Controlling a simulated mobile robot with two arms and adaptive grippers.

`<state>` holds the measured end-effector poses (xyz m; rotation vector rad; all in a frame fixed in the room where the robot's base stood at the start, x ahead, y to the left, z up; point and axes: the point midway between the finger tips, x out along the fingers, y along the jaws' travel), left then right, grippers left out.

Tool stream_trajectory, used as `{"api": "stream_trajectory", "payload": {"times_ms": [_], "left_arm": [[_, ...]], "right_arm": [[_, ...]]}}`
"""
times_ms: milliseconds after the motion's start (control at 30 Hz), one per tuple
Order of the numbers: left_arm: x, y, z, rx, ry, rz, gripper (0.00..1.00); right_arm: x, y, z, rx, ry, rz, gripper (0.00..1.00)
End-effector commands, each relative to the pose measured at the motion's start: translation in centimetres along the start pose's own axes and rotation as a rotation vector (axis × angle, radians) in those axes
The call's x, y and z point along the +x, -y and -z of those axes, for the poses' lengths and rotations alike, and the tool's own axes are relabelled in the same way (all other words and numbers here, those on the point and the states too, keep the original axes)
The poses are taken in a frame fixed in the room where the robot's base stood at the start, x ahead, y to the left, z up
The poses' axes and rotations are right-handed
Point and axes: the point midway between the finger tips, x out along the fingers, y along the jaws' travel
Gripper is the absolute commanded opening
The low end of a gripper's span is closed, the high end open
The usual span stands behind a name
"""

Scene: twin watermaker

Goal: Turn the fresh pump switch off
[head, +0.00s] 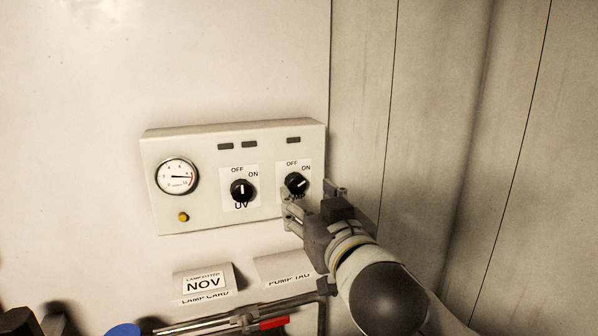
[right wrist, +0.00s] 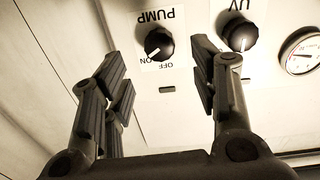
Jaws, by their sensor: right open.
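The pump switch (head: 296,184) is a round black knob with a white pointer, at the right of the control panel. Its pointer is turned toward ON, up and right. In the right wrist view, upside down, the knob (right wrist: 159,44) shows its PUMP label and the pointer toward ON. My right gripper (head: 315,202) is open and empty, just below and right of the knob in the head view. In the right wrist view the knob lies beyond and between the open fingers (right wrist: 160,80), apart from them. The gripper partly covers the PUMP label in the head view.
The UV knob (head: 242,190) sits left of the pump switch, pointer at OFF. A gauge (head: 177,176) and a yellow button (head: 183,217) are further left on the panel (head: 205,218). Card holders (head: 203,283) are below. A bare wall (head: 430,120) stands at the right.

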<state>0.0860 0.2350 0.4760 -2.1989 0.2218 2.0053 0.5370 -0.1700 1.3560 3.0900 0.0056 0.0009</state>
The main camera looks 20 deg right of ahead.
Motion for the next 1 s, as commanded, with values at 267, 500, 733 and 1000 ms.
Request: {"api": "stream_trajectory", "payload": {"times_ms": [267,500,733,1000], "left_arm": [[-1.9,0.0,0.2,0.000,0.000,0.000,0.40],[-2.3,0.1,0.2,-0.001,0.000,0.000,0.40],[-2.3,0.1,0.2,-0.001,0.000,0.000,0.40],[-2.3,0.1,0.2,-0.002,0.000,0.000,0.40]], "right_arm": [[4.1,-0.1,0.1,-0.002,0.003,-0.002,0.55],[5.9,0.0,0.0,0.000,0.000,0.000,0.55],[6.2,0.0,-0.1,0.000,-0.001,0.001,0.55],[6.2,0.0,-0.1,0.000,0.000,0.000,0.34]]}}
